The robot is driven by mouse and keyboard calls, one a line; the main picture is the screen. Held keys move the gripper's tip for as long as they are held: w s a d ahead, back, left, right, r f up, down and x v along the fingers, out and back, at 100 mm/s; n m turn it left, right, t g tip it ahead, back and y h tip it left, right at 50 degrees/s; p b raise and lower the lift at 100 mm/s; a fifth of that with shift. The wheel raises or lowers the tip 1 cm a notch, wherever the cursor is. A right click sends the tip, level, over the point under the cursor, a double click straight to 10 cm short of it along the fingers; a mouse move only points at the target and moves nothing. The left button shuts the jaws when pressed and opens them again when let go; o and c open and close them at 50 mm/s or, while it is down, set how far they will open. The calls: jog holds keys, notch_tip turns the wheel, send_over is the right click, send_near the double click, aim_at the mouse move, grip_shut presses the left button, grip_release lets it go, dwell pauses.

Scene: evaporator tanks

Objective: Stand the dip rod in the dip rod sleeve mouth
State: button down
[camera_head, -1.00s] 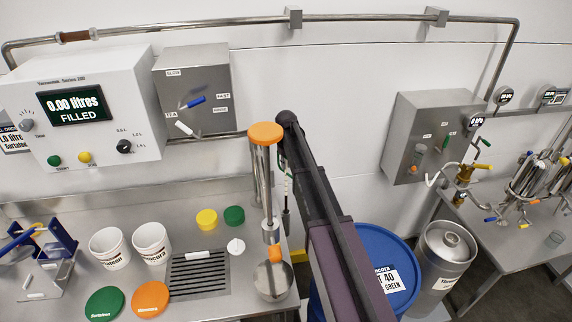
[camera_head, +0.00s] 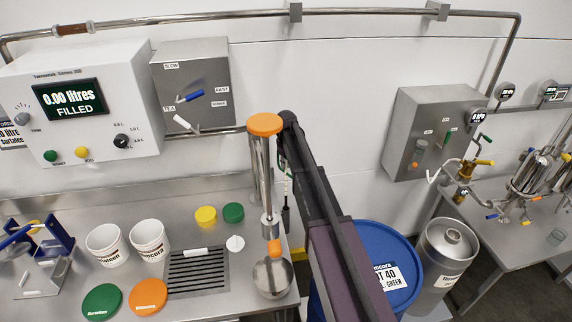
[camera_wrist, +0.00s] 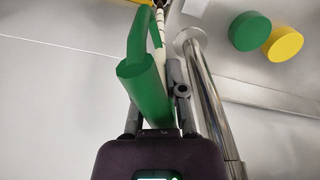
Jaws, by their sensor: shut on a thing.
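The dip rod has a green handle (camera_wrist: 145,85) and a pale, dark-banded shaft (camera_wrist: 158,28), both clear in the wrist view. My gripper (camera_wrist: 160,108) is shut on the green handle. In the head view the rod's banded shaft (camera_head: 288,186) hangs close to upright just right of a steel column. My gripper is mostly hidden there behind the column and my arm. The shaft's lower end is near a dark narrow piece beside the bench edge. I cannot tell for sure which part is the sleeve mouth, or whether the rod touches it.
The steel column (camera_head: 262,180) with an orange cap stands close left of the rod; a steel tube (camera_wrist: 212,100) is close in the wrist view. A steel bowl (camera_head: 272,282), white tubs (camera_head: 150,240) and lids are on the bench. A blue drum (camera_head: 385,245) stands right.

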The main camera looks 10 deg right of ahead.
aim_at(286, 172)
jog(key=shift+f+b, duration=3.05)
jog(key=shift+f, duration=0.05)
dwell(1.1)
jog(key=c, duration=1.1)
grip_release()
jog(key=o, duration=0.5)
jog(key=shift+c, duration=0.2)
jog(key=shift+r, duration=0.15)
jog(key=shift+r+p, duration=2.9)
jog(key=shift+p, duration=0.15)
